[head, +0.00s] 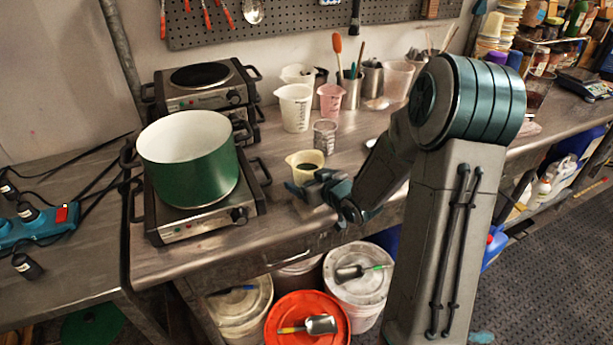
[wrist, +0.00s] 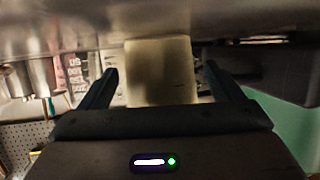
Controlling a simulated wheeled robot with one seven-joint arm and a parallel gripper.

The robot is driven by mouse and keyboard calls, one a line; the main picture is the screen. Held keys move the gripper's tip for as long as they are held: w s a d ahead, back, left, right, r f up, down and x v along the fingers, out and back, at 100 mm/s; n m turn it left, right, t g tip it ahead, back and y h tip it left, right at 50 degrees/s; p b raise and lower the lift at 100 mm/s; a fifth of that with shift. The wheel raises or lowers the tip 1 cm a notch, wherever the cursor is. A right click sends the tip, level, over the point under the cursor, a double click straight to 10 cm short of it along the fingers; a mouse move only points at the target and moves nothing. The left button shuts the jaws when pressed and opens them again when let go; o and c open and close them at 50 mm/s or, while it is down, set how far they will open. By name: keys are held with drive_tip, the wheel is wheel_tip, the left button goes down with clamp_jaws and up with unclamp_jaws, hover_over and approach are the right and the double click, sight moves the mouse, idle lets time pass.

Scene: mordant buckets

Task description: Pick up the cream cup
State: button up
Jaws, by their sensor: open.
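The cream cup (head: 304,160) stands upright on the metal bench, to the right of the green pot, with dark contents showing inside its rim. My gripper (head: 312,187) is at its near side, low over the bench, and hides its lower part in the head view. In the wrist view the cup (wrist: 160,65) sits between the two spread fingers of my gripper (wrist: 162,82), with a gap on each side. The fingers are open and I see no contact with the cup.
The green pot (head: 188,172) stands on a hot plate (head: 205,218) to the left. A clear measuring cup (head: 325,138), a white pitcher (head: 294,106) and a pink cup (head: 330,100) stand behind. Buckets, one with a red lid (head: 300,310), sit below the bench's front edge.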

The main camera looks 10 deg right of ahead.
drive_tip(key=shift+w+a+f, duration=0.15)
drive_tip(key=shift+w, duration=0.2)
drive_tip(key=shift+c, duration=0.4)
drive_tip(key=c, duration=1)
drive_tip(key=shift+c, duration=0.6)
drive_tip(key=shift+r, duration=0.2)
